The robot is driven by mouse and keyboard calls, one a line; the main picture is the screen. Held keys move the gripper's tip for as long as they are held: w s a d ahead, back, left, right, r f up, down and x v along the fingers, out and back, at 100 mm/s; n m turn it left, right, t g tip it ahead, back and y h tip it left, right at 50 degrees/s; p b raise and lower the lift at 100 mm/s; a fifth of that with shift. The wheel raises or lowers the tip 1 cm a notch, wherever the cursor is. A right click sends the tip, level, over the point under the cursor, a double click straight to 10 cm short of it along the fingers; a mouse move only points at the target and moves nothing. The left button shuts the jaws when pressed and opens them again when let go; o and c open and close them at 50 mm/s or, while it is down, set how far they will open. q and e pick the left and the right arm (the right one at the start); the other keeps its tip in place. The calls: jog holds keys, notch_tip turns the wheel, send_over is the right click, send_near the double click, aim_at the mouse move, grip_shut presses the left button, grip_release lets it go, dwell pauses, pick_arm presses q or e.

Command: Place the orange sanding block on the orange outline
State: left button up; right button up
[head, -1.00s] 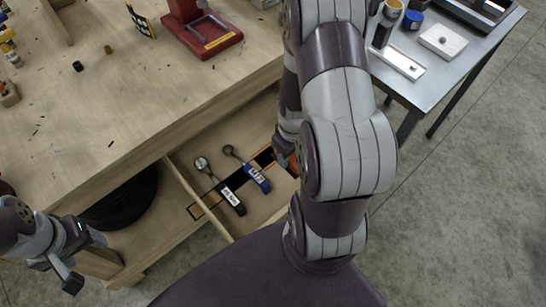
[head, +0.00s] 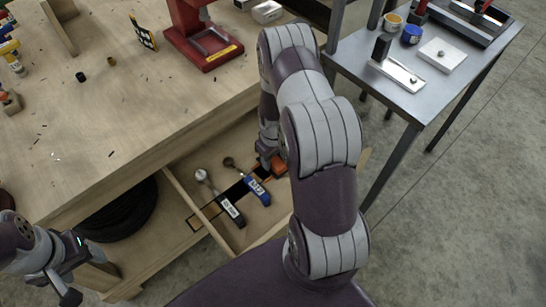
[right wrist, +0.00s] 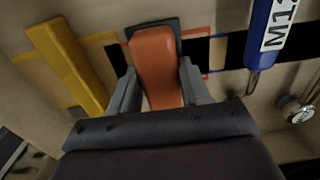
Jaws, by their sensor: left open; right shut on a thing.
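The orange sanding block (right wrist: 156,62), with a dark base edge, is between the fingers of my right gripper (right wrist: 158,80), which is shut on it. In the head view the block (head: 278,165) is low in the open drawer, partly hidden by my right arm. Orange outline (right wrist: 205,73) segments show right beside the block in the right wrist view, at the edge of a black patch; the block covers part of that area. I cannot tell whether the block touches the drawer floor. My left gripper (head: 72,280) is open and empty at the lower left, away from the drawer.
A blue-handled tool (head: 257,189) and a black-handled tool (head: 231,208) lie left of the block. A yellow tool (right wrist: 68,62) lies close on its other side. The drawer divider (head: 196,207) stands further left. The workbench (head: 110,120) overhangs the drawer's back.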

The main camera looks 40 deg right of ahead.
jog(key=shift+f, duration=0.25)
jog(key=o, duration=1.1)
jog(key=shift+r, duration=0.1)
notch_tip(320, 180, up, 13)
jog(key=shift+m+t, duration=0.4)
jog(key=shift+t, duration=0.3)
jog(key=s+a+r, duration=0.3)
jog(key=a, duration=0.2)
jog(key=s+a+r, duration=0.3)
jog(key=a+r, duration=0.1)
jog(key=s+a+r+p, duration=0.1)
jog(key=s+a+r, duration=0.2)
jog(key=a, duration=0.2)
jog(key=shift+s+a+r, duration=0.15)
jog(key=shift+a+r, duration=0.15)
